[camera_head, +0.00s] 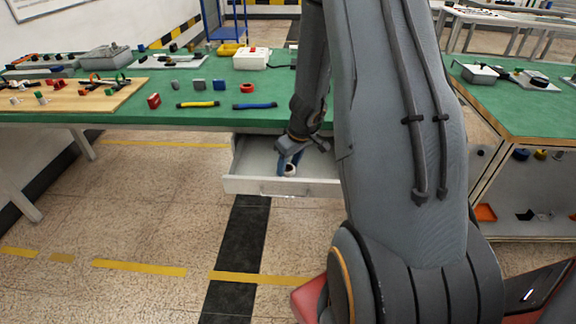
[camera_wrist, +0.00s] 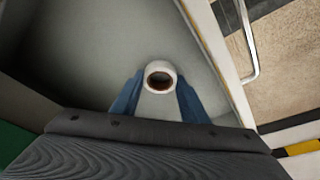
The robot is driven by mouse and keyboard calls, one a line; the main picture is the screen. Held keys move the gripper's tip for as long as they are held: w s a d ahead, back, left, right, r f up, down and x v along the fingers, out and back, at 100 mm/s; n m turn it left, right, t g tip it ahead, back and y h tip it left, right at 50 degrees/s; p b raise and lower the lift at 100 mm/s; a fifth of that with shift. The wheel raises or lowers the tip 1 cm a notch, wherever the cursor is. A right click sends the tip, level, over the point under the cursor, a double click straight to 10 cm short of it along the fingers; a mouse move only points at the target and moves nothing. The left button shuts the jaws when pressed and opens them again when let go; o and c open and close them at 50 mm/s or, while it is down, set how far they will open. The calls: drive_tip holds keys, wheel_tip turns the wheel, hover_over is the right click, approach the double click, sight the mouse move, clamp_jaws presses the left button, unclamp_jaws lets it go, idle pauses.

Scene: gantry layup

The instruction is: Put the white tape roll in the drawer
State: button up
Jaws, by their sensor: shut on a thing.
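The white tape roll (camera_wrist: 161,68) shows in the wrist view between the two blue fingers of my gripper (camera_wrist: 157,95), with its brown core hole facing the camera. My gripper is shut on it. In the head view my gripper (camera_head: 289,165) reaches down inside the open drawer (camera_head: 258,187), and the white tape roll (camera_head: 290,171) shows small at its fingertips. The drawer is pulled out from under the green table. In the wrist view the drawer's pale floor (camera_wrist: 100,45) lies around the roll. I cannot tell whether the roll touches the floor.
On the green table (camera_head: 215,117) lie a yellow-handled tool (camera_head: 198,104), a blue-handled tool (camera_head: 255,106), a red tape roll (camera_head: 247,87) and a white box (camera_head: 251,59). The drawer's front wall and handle (camera_wrist: 249,50) stand close to my gripper. The rest of the visible drawer floor is bare.

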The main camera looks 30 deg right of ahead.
drive_tip(key=o, duration=1)
drive_tip(key=shift+f, duration=0.1)
drive_tip(key=shift+o, duration=0.2)
drive_tip(key=shift+r+p, duration=0.3)
drive_tip(key=shift+r, duration=0.2)
drive_tip(key=a+p+v, duration=0.1)
drive_tip(key=p+v, duration=0.1)
drive_tip(key=v, duration=0.9)
drive_tip(key=s+a+r+m+g, duration=0.1)
drive_tip(key=s+a+r, duration=0.3)
drive_tip(key=s+a, duration=0.3)
drive_tip(key=s+a+r+m+g, duration=0.2)
drive_tip(key=s+a+r, duration=0.2)
drive_tip(key=s+a, duration=0.4)
drive_tip(key=s, duration=0.4)
drive_tip(key=shift+a+h, duration=0.25)
drive_tip(key=shift+h, duration=0.05)
